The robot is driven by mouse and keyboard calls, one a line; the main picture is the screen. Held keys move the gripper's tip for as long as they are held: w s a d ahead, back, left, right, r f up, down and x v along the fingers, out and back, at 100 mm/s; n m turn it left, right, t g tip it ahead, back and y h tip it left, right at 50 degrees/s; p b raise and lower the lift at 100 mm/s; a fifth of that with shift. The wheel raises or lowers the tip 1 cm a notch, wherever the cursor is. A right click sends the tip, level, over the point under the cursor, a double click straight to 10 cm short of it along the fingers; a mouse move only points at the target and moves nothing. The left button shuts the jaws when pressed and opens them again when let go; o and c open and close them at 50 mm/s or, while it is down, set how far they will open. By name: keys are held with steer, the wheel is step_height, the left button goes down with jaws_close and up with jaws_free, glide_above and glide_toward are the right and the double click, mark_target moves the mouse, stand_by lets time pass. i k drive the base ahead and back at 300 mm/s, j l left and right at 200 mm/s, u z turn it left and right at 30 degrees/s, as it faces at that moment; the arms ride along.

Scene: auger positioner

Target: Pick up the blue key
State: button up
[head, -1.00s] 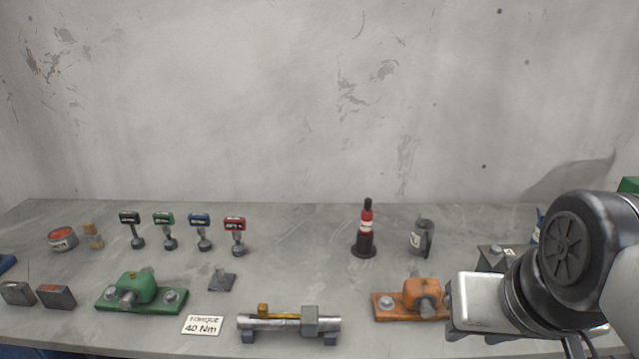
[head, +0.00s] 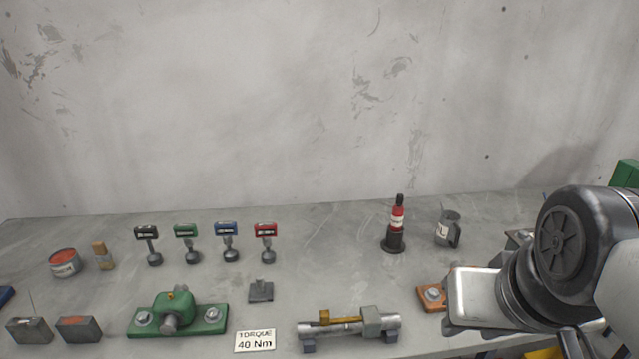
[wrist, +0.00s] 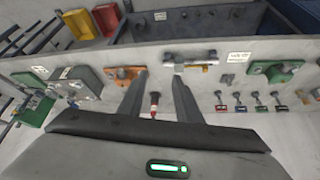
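The blue key (head: 226,229) stands upright on the grey bench, a blue labelled head on a short stem with a round dark foot. It is in a row of similar keys, between the green key (head: 187,230) and the red key (head: 265,230). In the wrist view the blue key (wrist: 239,98) shows small, right of my fingers. My gripper (wrist: 160,75) is open and empty, with its two fingers apart, well away from the key. In the head view my arm is at the right and its fingers do not show.
A black key (head: 146,233) ends the row. In front are a green bearing block (head: 178,312), a small grey stand (head: 261,291), a torque sign (head: 255,340) and a shaft on supports (head: 349,328). A red-black bottle (head: 397,220) and grey mug (head: 447,229) stand right of the keys.

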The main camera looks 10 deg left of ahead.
mark_target(226, 230)
steer(key=k+j, duration=0.1)
steer(key=j, duration=1)
steer(key=i+j, duration=0.1)
steer(key=j, duration=0.2)
steer(key=i+j, duration=0.1)
steer(key=j, duration=0.15)
steer(key=i+j, duration=0.15)
steer(key=j, duration=0.15)
